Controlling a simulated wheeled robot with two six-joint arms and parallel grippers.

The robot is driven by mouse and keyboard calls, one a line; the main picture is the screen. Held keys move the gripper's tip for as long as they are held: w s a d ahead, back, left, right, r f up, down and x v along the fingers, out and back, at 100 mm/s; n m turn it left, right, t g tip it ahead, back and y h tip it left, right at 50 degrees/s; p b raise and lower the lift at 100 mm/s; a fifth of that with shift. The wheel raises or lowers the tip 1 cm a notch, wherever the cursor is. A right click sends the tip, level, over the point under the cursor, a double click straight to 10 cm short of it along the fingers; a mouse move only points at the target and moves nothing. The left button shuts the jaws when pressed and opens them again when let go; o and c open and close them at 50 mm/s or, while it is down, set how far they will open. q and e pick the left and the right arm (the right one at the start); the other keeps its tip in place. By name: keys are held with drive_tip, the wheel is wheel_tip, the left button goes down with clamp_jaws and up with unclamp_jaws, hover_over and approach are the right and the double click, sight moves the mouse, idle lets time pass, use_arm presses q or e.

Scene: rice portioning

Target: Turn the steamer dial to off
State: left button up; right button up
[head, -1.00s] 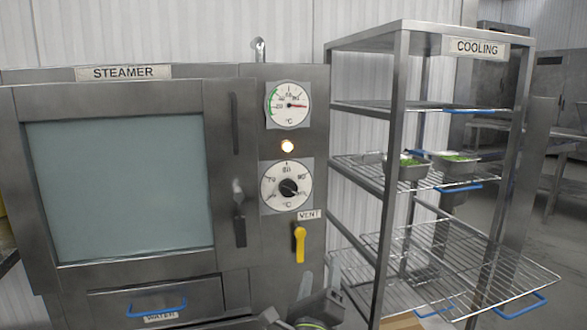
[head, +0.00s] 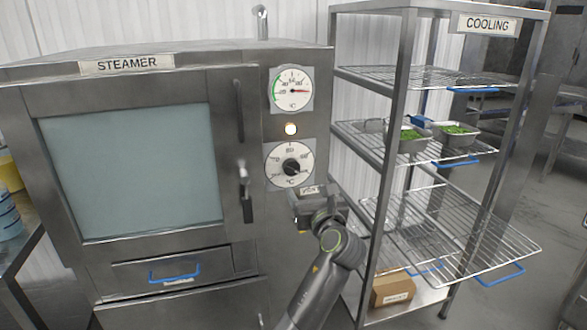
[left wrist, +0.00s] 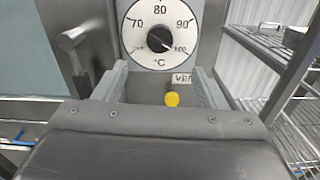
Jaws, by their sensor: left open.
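The steamer dial (head: 291,166) is a round white face with a black knob on the steamer's right panel. It also shows in the left wrist view (left wrist: 160,39), where the knob's pointer is turned to the lower right, near the 100 mark. My left gripper (head: 316,194) is just below the dial, in front of the vent label and handle. In the left wrist view its two fingers (left wrist: 160,72) are apart with nothing between them touching, and the dial is above and beyond them. My right gripper is not in view.
A yellow vent handle (left wrist: 171,99) is below the dial, mostly hidden in the head view. A lit lamp (head: 290,129) and temperature gauge (head: 292,90) are above. The steamer door handle (head: 245,190) stands out left. The cooling rack (head: 398,120) is close on the right.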

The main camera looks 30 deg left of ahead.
sight(294, 170)
use_arm(q)
drive_tip(key=p+x, duration=0.1)
drive_tip(key=x, duration=1.1)
drive_tip(key=shift+w+a, duration=0.2)
drive_tip(key=shift+w, duration=0.05)
drive_tip(key=c, duration=1)
